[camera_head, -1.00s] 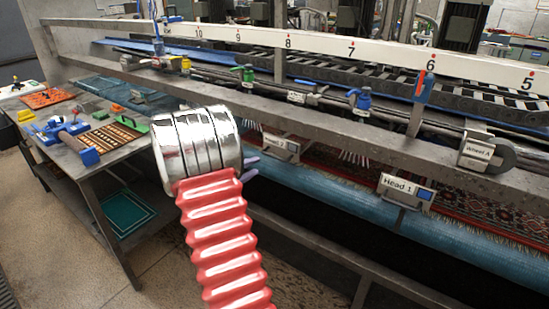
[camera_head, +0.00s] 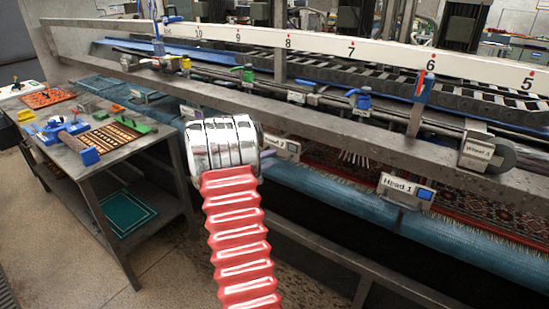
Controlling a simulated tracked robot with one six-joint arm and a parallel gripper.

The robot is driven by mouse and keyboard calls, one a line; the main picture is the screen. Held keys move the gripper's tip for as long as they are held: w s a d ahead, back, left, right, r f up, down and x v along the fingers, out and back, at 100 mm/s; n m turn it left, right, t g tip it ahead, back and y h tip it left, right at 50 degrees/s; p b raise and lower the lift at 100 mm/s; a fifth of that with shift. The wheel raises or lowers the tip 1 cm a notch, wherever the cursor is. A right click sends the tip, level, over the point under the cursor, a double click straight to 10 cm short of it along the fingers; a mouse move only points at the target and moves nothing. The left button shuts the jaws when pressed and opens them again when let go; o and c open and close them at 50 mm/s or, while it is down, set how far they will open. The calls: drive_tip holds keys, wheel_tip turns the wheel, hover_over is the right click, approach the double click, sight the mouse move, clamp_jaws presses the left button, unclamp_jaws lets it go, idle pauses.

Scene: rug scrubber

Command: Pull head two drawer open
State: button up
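The head two drawer is a small grey box with a white label (camera_head: 283,146) below the grey rail, left of the Head 1 box. Its left part is hidden behind the chrome end of my arm. My arm, with a red ribbed sleeve and chrome rings, reaches up from the bottom of the view toward this box. My gripper is hidden behind the chrome rings, so its fingers and any contact with the drawer do not show.
The Head 1 box (camera_head: 406,190) hangs to the right, and the Wheel A unit (camera_head: 484,152) is farther right. The grey rail (camera_head: 340,138) crosses above. A blue roller (camera_head: 340,192) runs below. A workbench (camera_head: 110,150) with tools stands at the left.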

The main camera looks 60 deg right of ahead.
sight(274, 157)
drive_tip(key=shift+x, duration=1.8)
drive_tip(key=shift+c, duration=0.4)
clamp_jaws()
